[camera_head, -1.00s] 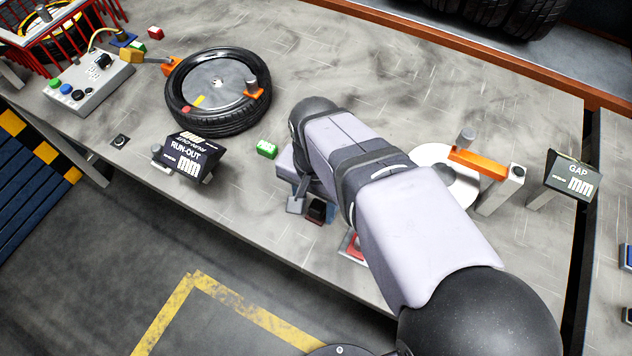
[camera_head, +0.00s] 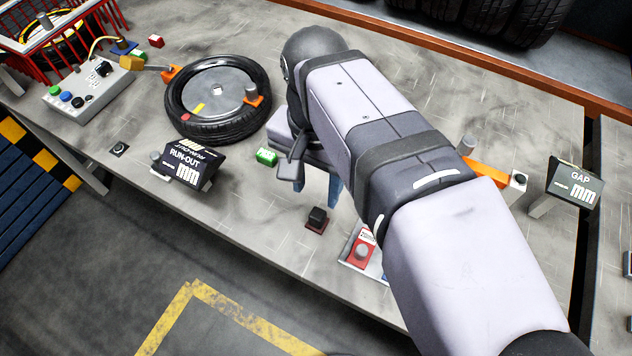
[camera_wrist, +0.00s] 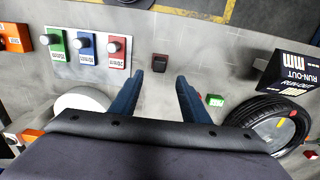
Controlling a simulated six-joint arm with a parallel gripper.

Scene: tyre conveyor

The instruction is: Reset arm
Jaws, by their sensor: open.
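My gripper (camera_head: 322,188) is open and empty above the table's middle, partly hidden by my own wrist in the head view. Its two blue fingers stand apart in the wrist view (camera_wrist: 169,76), with bare table between them. A small black button block (camera_head: 317,217) on a reddish base stands on the table clear of the fingers; it also shows in the wrist view (camera_wrist: 160,62). My arm lies across the right half of the head view.
A tyre (camera_head: 216,128) lies on the left, near a RUN-OUT display (camera_head: 186,168). A green block (camera_head: 266,156) sits beside my gripper. A GAP display (camera_head: 574,185) stands right. A red weight block (camera_head: 359,250) is near the front edge. Wheel tyres stand behind.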

